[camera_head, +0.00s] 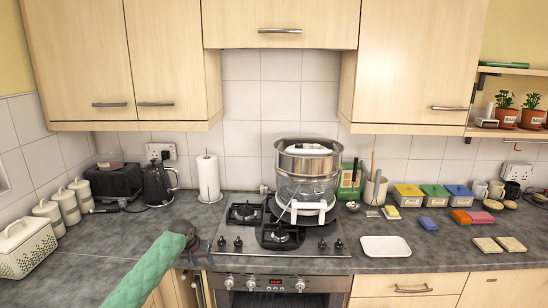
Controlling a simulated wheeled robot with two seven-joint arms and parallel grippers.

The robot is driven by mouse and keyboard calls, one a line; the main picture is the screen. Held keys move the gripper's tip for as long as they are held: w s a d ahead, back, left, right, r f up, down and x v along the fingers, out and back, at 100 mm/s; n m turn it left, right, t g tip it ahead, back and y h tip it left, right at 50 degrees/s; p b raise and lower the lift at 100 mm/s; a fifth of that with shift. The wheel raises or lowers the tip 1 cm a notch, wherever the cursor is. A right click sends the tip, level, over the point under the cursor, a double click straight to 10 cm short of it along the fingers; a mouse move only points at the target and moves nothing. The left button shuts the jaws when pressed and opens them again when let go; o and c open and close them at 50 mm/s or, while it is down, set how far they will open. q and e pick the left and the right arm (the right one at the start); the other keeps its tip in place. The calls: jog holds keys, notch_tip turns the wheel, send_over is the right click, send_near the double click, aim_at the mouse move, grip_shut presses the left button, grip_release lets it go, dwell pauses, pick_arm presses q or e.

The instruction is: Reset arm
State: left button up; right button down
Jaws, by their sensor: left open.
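My left arm, in a green quilted sleeve, comes in from the bottom left of the head view. My left gripper (194,247) is at the front edge of the grey worktop, left of the hob. It is small and partly hidden by the sleeve end, and its jaws are open with nothing seen in them. My right gripper is out of view.
A stack of steel and glass pots (306,170) stands on the gas hob (243,240), right of my gripper. A paper towel roll (208,178) and black kettle (158,184) stand behind. A white tray (385,246) lies right of the hob. The left worktop (95,255) is largely clear.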

pick_arm(q)
jog(key=s+d+f+b, duration=0.1)
jog(key=s+d+f, duration=0.1)
jog(key=s+f, duration=0.85)
jog(key=s+d+f+b, duration=0.15)
jog(key=s+f, duration=0.45)
jog(key=f, duration=0.9)
jog(key=s+d+f+b, duration=0.1)
jog(key=s+d+f, duration=0.1)
jog(key=s+f, duration=0.9)
jog(key=s+f+b, duration=0.1)
jog(key=s+f, duration=0.7)
jog(key=s, duration=0.4)
jog(key=s+d+f+m+g+y+b, duration=0.1)
jog(key=s+f, duration=0.7)
jog(key=s, duration=0.5)
jog(key=s+d+f+m+g+b, duration=0.1)
jog(key=s+f, duration=0.7)
jog(key=s, duration=0.5)
jog(key=shift+s+f+y, duration=0.2)
jog(key=shift+f+y, duration=0.15)
jog(key=shift+y, duration=0.05)
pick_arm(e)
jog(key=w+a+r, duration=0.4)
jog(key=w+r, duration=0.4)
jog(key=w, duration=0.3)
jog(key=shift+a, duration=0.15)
